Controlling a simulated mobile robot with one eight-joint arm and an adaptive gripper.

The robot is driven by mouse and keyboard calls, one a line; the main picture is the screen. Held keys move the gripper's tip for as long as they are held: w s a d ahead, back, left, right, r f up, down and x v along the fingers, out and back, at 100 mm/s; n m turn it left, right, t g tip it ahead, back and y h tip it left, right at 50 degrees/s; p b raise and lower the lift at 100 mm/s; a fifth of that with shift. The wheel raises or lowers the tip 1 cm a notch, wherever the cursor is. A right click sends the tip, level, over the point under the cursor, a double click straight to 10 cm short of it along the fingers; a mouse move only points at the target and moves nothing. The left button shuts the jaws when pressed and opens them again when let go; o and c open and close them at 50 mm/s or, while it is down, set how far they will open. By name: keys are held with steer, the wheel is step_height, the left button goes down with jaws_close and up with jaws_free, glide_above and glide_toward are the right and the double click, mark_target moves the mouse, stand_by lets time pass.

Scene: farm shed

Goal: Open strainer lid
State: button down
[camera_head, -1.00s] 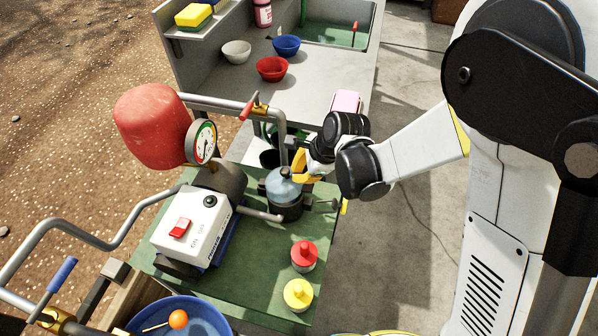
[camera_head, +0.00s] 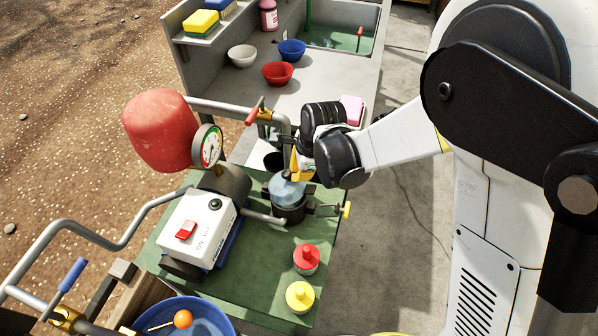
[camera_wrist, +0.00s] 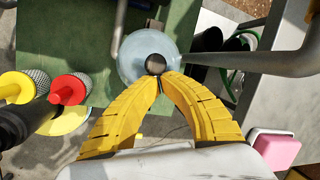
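The strainer lid is a pale blue, see-through disc (camera_head: 287,192) with a dark round knob, on top of the dark strainer body (camera_head: 290,213) on the green bench. In the wrist view the lid (camera_wrist: 135,47) is below my gripper, with its knob (camera_wrist: 154,63) just beyond the fingertips. My gripper (camera_wrist: 161,80) has two yellow curved fingers whose tips come together beside the knob. I cannot tell whether they touch it. In the head view my gripper (camera_head: 294,172) is over the lid, partly hidden by my wrist. Whether the lid is raised is unclear.
A grey pipe (camera_wrist: 235,61) runs close to the lid. A white pump box (camera_head: 198,228), a gauge (camera_head: 208,146) and a red tank (camera_head: 160,130) stand at left. Red (camera_head: 306,258) and yellow (camera_head: 300,296) capped pieces stand on the bench (camera_head: 262,280) in front.

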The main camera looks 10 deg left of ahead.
mark_target(278, 177)
steer(key=shift+a+r+h+p, duration=0.75)
steer(key=shift+a+r+h, duration=0.25)
steer(key=shift+a+h, duration=0.2)
steer(key=shift+w+a+r+h, duration=0.1)
steer(key=shift+a+r+h, duration=0.15)
steer(key=shift+a+h, duration=0.25)
steer(key=shift+w+a+r+h, duration=0.1)
steer(key=shift+a+r+h, duration=0.1)
steer(key=shift+a+h, duration=0.25)
steer(key=shift+a+r+p, duration=0.25)
steer(key=shift+a+p, duration=0.1)
steer(key=shift+a, duration=0.25)
